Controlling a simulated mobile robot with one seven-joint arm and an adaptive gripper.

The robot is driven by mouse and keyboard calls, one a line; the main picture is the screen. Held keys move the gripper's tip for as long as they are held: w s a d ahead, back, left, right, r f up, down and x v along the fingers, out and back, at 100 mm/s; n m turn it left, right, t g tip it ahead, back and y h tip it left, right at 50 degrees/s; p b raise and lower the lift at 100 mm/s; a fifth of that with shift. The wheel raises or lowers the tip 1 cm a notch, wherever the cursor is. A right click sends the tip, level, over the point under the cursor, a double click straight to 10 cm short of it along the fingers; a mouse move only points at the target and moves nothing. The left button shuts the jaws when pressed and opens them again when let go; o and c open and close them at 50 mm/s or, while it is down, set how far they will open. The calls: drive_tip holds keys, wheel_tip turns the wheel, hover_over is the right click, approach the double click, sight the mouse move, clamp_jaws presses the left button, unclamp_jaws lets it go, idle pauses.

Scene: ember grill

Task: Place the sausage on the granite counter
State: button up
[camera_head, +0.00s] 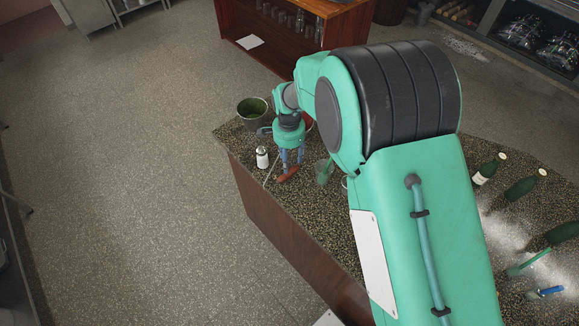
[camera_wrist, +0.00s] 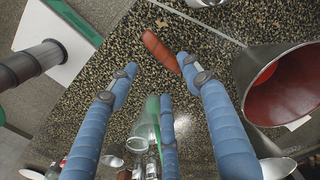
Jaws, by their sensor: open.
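The sausage (camera_head: 288,174) is a short reddish-brown piece on the speckled granite counter (camera_head: 319,220), near its left edge. In the wrist view the sausage (camera_wrist: 160,50) appears to lie on the dark speckled granite (camera_wrist: 115,40), just beyond the fingertips. My gripper (camera_head: 292,163) points down close above the sausage in the head view. In the wrist view my gripper (camera_wrist: 158,75) has its blue fingers spread, with nothing held between them. Whether a fingertip touches the sausage I cannot tell.
A red-lined pot (camera_wrist: 285,85) stands right of the fingers. A glass (camera_head: 323,172) with a green item is close on the right. A white bottle (camera_head: 262,157) and a dark bucket (camera_head: 252,112) stand nearby. Green bottles (camera_head: 490,169) stand at the right. My arm hides much of the counter.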

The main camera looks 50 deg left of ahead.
drive_tip(key=shift+r, duration=1.5)
